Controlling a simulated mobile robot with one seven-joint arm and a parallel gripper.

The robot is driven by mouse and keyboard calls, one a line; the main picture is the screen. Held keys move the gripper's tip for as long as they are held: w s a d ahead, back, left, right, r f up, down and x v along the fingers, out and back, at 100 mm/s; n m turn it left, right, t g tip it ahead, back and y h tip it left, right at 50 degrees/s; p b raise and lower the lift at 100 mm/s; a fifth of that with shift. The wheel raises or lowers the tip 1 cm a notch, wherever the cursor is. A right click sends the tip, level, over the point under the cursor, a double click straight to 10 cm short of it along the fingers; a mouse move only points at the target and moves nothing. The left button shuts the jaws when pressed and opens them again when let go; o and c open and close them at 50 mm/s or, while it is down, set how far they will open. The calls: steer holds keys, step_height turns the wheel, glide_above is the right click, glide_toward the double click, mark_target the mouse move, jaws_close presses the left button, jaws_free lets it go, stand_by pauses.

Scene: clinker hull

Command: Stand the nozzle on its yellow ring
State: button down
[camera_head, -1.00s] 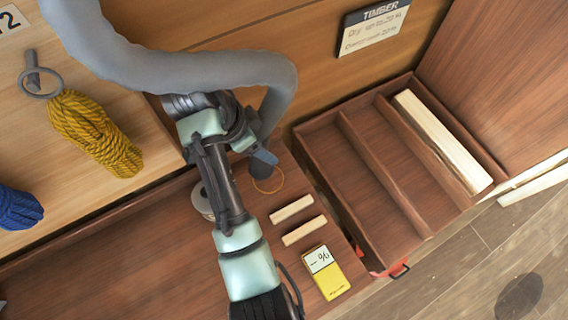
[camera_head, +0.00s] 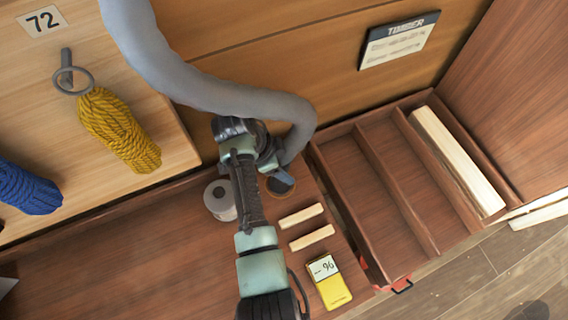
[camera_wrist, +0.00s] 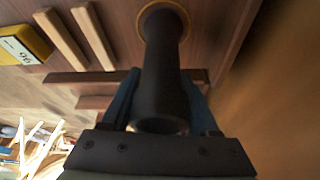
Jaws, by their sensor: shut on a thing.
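The nozzle (camera_wrist: 163,75) is a dark round tube, clasped between my gripper's two blue fingers in the wrist view. Its near end looks open. Its far, wider end lies over the yellow ring (camera_wrist: 182,8), whose rim shows around it. In the head view, the nozzle's dark end (camera_head: 281,184) appears within the orange-yellow ring (camera_head: 268,194) on the brown bench, close to upright. I cannot tell whether it touches the bench. My gripper (camera_head: 282,176) is shut on the nozzle, and my wrist hides part of it.
A grey roll (camera_head: 220,201) stands close left of my arm. Two pale wood strips (camera_head: 301,215) and a yellow-white box (camera_head: 328,282) lie to the right. A partitioned tray (camera_head: 395,185) is further right. A thick grey tube (camera_head: 190,85) passes behind my wrist.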

steer(key=shift+f, duration=0.2)
steer(key=shift+c, duration=0.7)
jaws_free()
steer(key=shift+r, duration=0.1)
